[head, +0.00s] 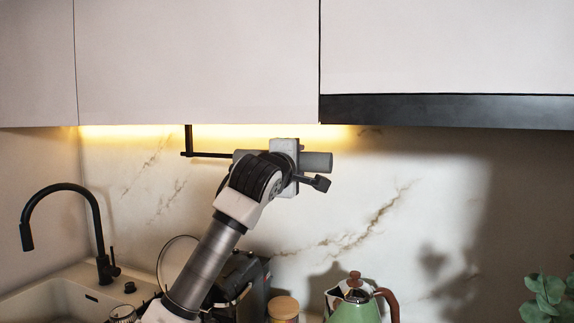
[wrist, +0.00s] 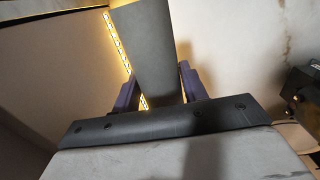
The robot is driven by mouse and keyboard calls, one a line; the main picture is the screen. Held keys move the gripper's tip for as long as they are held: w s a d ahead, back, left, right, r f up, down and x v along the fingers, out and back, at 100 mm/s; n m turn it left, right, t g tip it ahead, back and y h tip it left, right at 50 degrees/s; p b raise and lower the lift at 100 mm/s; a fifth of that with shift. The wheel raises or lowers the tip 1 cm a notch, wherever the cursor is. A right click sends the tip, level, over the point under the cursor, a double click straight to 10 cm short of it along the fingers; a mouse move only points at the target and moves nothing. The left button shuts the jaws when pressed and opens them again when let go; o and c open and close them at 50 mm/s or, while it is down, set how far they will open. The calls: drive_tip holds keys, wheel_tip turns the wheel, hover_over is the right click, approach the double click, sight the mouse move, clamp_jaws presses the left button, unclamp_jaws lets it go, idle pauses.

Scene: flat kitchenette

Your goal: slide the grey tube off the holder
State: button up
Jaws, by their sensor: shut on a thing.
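The grey tube (head: 318,162) lies level below the upper cabinets in the head view, partly hidden behind my wrist. The black holder (head: 205,155) hangs from the cabinet underside, and its thin bar runs right to the tube's left end. My gripper (wrist: 159,88) is shut on the tube, which shows between its two fingers in the wrist view (wrist: 150,55). In the head view my wrist covers the fingers and the middle of the tube. I cannot tell how far the bar reaches inside the tube.
Upper cabinets (head: 200,60) and a dark hood edge (head: 450,110) are close above. Below stand a black tap (head: 100,235), a dark appliance (head: 250,275), a jar (head: 283,308) and a green kettle (head: 355,308). A plant (head: 545,295) is at right. The wall right of the tube is clear.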

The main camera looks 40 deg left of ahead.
drive_tip(key=shift+w+d, duration=1.15)
drive_tip(key=shift+d, duration=2.95)
drive_tip(key=shift+w+d, duration=1.15)
drive_tip(key=shift+d, duration=2.9)
drive_tip(key=s+d+f+b, duration=0.2)
drive_tip(key=s+f+b, duration=0.1)
drive_tip(key=s+b, duration=0.3)
drive_tip(key=s+d+f+b, duration=0.2)
drive_tip(key=s+f+b, duration=0.1)
drive_tip(key=s+b, duration=0.4)
drive_tip(key=shift+v, duration=1.15)
drive_tip(key=shift+s, duration=0.1)
drive_tip(key=shift+s, duration=0.1)
